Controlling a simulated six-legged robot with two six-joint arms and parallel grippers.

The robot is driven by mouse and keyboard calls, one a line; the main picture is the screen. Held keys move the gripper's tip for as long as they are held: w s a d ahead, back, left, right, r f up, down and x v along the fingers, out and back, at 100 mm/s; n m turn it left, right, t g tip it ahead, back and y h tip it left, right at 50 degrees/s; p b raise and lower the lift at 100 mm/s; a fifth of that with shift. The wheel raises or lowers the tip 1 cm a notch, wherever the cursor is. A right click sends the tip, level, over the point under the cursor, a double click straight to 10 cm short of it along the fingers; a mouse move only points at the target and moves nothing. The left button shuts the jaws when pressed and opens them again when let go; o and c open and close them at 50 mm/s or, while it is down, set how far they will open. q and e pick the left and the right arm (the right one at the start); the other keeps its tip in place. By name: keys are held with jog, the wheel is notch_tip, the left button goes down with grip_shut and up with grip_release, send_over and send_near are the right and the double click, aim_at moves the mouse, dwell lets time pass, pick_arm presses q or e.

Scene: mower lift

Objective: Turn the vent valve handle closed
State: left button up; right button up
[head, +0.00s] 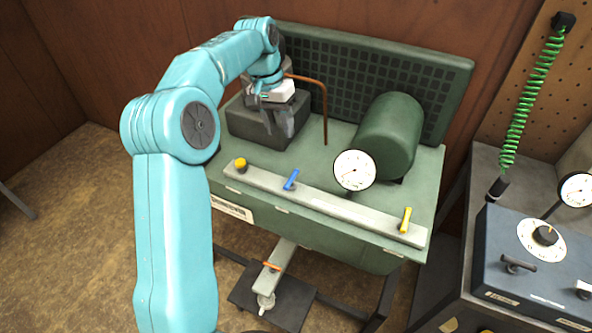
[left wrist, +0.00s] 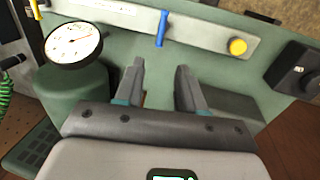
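A blue lever handle (head: 291,180) stands across the pale manifold bar (head: 330,204) on the front of the green machine. It also shows in the left wrist view (left wrist: 162,28), ahead of the fingers. A yellow lever handle (head: 405,220) is at the bar's right end and a yellow knob (head: 240,164) at its left end. No readable label shows which is the vent valve handle. My left gripper (head: 279,122) is over the dark block behind the bar, apart from the handles. In the left wrist view (left wrist: 160,68) its fingers are open and empty. My right gripper is not seen.
A white gauge (head: 354,170) stands behind the bar, before a green cylinder (head: 389,136). A copper pipe (head: 325,112) rises near my left gripper. Below is an orange handle (head: 271,266) on a lower fitting. A blue control box (head: 535,262) is at right.

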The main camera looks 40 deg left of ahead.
aim_at(292, 176)
pick_arm(q)
jog(key=d+f, duration=0.1)
jog(key=f, duration=0.9)
jog(key=d+f, duration=0.1)
jog(key=f, duration=0.4)
jog(key=shift+w+d+f, duration=0.35)
jog(key=shift+w+f, duration=0.05)
grip_shut()
